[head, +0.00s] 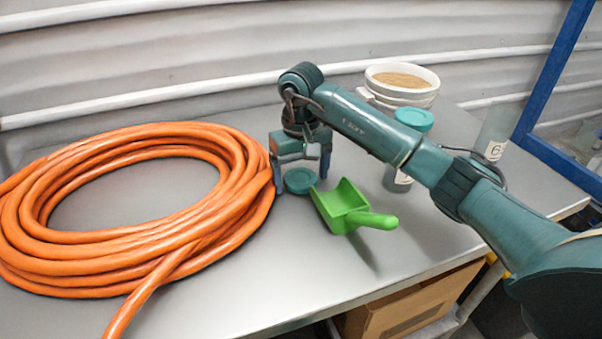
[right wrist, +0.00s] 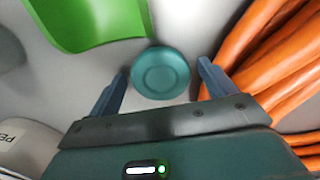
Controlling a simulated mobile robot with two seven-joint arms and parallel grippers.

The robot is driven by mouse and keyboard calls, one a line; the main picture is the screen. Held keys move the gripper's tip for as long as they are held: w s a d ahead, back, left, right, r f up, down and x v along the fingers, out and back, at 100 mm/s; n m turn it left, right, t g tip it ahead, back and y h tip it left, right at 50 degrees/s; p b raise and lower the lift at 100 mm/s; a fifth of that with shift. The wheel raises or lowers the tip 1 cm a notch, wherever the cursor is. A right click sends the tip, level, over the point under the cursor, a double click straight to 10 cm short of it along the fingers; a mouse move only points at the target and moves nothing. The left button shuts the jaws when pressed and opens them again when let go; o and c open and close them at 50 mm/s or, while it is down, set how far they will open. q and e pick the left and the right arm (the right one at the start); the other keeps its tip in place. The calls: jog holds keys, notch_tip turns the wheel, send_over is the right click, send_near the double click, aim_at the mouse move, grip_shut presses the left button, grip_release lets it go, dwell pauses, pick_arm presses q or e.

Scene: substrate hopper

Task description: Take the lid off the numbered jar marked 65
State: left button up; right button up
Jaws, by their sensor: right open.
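A round teal lid (head: 298,181) lies flat on the grey table, with no jar under it. My right gripper (head: 302,178) is open and points down, its fingers on either side of this lid. The right wrist view shows the lid (right wrist: 160,73) between the open fingertips (right wrist: 162,69), apart from both. A clear jar (head: 497,122) at the right has a label showing a "6"; the rest is hidden by my arm, and I see no lid on it. Another jar (head: 397,184) wears a teal lid (head: 414,119); its label is mostly hidden. My left gripper is not in view.
A coiled orange hose (head: 232,215) lies close left of the gripper. A green scoop (head: 343,204) lies close right of it. A white bowl of grain (head: 402,80) stands at the back. A blue frame (head: 548,80) rises at the right. The table's front middle is clear.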

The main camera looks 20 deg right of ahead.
aim_at(301, 178)
notch_tip(301, 178, up, 12)
dwell(0.4)
